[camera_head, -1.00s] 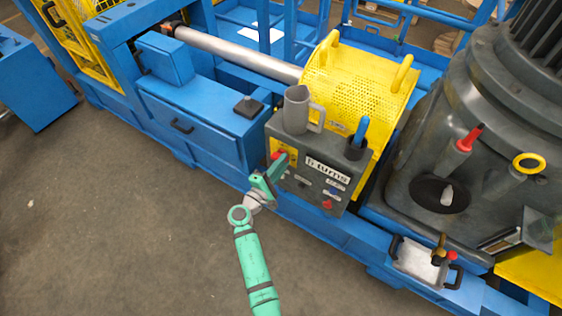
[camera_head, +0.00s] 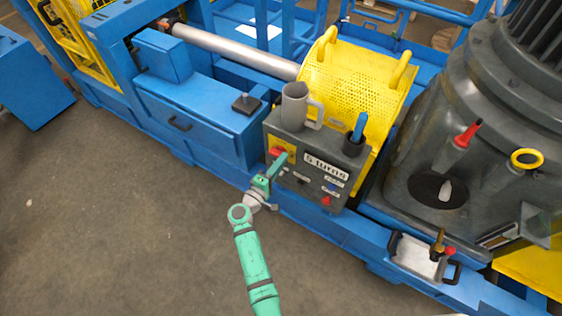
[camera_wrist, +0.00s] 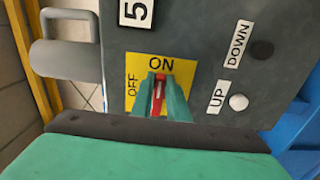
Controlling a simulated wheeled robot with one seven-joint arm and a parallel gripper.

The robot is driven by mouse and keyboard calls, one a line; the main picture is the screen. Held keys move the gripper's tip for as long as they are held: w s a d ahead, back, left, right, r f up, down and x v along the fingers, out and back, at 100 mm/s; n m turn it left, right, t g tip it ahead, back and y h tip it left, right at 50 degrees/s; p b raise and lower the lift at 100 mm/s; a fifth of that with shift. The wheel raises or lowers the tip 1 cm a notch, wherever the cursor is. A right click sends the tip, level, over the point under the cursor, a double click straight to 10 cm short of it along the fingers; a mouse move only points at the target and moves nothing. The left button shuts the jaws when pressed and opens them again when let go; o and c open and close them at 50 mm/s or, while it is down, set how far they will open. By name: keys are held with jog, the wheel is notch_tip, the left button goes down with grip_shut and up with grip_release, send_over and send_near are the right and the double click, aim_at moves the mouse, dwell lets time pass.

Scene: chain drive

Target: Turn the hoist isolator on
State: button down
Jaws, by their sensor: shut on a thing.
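The isolator is a red handle (camera_wrist: 158,95) on a yellow plate (camera_wrist: 133,70) marked ON and OFF, on a dark grey control box (camera_head: 305,170). My gripper (camera_wrist: 160,98) is shut on the red handle, one green finger on each side. In the wrist view the handle lies upright in the picture, its far end towards the word ON; OFF is at the left. The fingers hide part of the handle. In the head view my gripper (camera_head: 278,165) meets the box's left front, over part of the yellow plate (camera_head: 291,146).
A grey mug (camera_head: 296,106) and a dark cup (camera_head: 354,146) holding a blue-handled thing stand on the box. UP (camera_wrist: 218,97) and DOWN (camera_wrist: 237,44) labels sit beside buttons. A yellow perforated guard (camera_head: 350,80) is behind. Floor in front is clear.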

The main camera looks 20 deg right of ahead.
jog(key=shift+d, duration=0.1)
jog(key=c, duration=1.7)
grip_release()
jog(key=v, duration=1.1)
